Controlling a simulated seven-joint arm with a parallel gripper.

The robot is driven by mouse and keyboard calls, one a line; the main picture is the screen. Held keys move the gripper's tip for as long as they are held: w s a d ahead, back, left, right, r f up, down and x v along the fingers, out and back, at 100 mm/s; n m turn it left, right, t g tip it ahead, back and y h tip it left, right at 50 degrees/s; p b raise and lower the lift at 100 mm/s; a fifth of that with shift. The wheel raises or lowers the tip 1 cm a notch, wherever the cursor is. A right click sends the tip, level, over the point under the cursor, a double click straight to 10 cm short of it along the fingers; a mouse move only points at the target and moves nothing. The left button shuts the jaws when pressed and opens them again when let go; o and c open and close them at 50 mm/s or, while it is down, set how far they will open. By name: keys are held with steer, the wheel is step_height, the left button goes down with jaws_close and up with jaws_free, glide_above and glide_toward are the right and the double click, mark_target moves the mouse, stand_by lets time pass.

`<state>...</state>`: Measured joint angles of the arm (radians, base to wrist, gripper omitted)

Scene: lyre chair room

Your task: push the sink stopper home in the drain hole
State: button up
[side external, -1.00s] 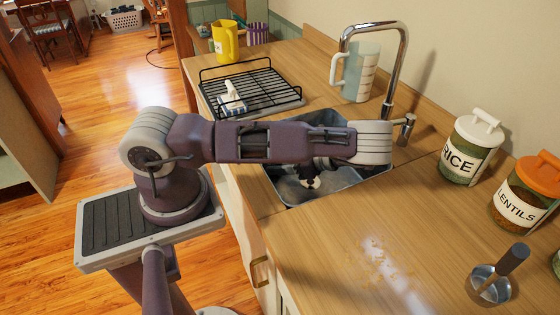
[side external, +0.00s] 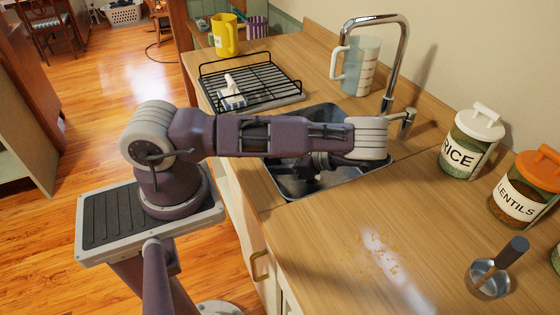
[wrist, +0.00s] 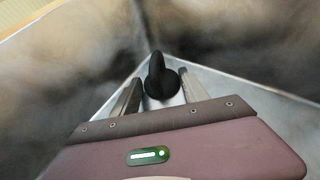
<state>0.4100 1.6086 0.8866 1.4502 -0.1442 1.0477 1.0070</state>
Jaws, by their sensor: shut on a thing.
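My gripper (wrist: 160,82) is down inside the metal sink basin (side external: 342,188). In the wrist view, its two grey fingers are shut on a black sink stopper (wrist: 157,70). The stopper has a rounded upright knob on a wider round base, and shows between and just beyond the fingertips. The sink walls meet in a corner behind it. In the side view, my arm and wrist cover much of the basin, and the stopper cannot be made out. The drain hole is not visible in either view, so I cannot tell how the stopper sits relative to it.
A black rack (side external: 262,82) stands left of the sink. The front counter is mostly clear.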

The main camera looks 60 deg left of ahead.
stand_by(0.3)
steer(key=o, duration=1.4)
steer(key=v, duration=0.7)
